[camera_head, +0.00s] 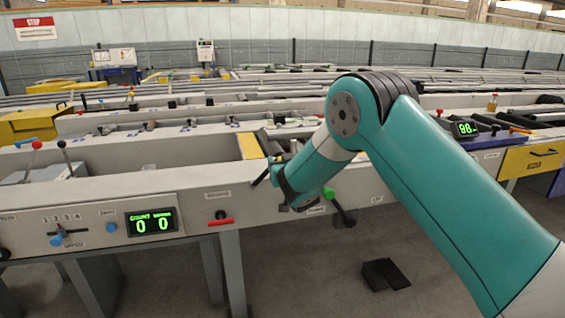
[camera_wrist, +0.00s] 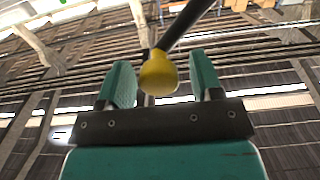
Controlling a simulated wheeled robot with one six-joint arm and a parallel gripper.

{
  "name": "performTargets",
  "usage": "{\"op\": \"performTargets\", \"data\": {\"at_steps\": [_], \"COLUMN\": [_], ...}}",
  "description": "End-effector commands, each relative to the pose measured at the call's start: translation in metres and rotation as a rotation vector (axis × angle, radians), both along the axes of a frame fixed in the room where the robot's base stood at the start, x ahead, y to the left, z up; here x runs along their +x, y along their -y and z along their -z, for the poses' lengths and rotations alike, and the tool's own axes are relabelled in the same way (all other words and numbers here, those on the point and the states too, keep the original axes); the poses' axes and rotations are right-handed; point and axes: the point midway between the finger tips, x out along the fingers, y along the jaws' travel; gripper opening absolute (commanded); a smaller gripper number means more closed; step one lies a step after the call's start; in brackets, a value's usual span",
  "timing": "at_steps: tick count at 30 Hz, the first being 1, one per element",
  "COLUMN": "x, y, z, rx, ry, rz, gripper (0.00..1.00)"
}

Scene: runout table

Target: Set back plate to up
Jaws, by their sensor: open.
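My gripper (camera_head: 278,182) is at the front face of the runout table (camera_head: 190,205), mostly seen side-on in the head view. In the wrist view my gripper (camera_wrist: 162,85) is open, with its two teal fingers apart. A yellow ball knob (camera_wrist: 158,74) on a dark lever rod (camera_wrist: 187,24) shows between the fingers; I cannot tell whether either finger touches it. In the head view a green knob (camera_head: 328,193) with a dark handle (camera_head: 345,213) shows just right of my gripper, near a small "UP" label (camera_head: 377,199). I cannot make out the back plate itself for certain.
A counter display (camera_head: 151,222) reads 0 and 0 on the left panel. A red-knobbed lever (camera_head: 36,146) and a dark-knobbed lever (camera_head: 62,146) stand at the left. A red bar (camera_head: 221,222) sits left of my gripper. A dark object (camera_head: 385,274) lies on the floor.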

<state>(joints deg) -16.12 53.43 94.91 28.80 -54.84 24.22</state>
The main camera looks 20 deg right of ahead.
Motion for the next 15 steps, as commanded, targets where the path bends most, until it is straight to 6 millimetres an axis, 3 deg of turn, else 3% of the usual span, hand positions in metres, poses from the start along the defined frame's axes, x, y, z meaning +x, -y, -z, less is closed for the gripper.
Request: {"op": "performTargets", "data": {"at_steps": [2,10,15], "x": [-0.0002,-0.0004,-0.0004], "y": [0.0,-0.0002,-0.0009], "z": [0.0,-0.0002,-0.0009], "rx": [0.0,0.0,-0.005], "ry": [0.0,0.0,0.001], "rz": [0.0,0.0,0.0], "gripper": [0.6,0.0,0.0]}}
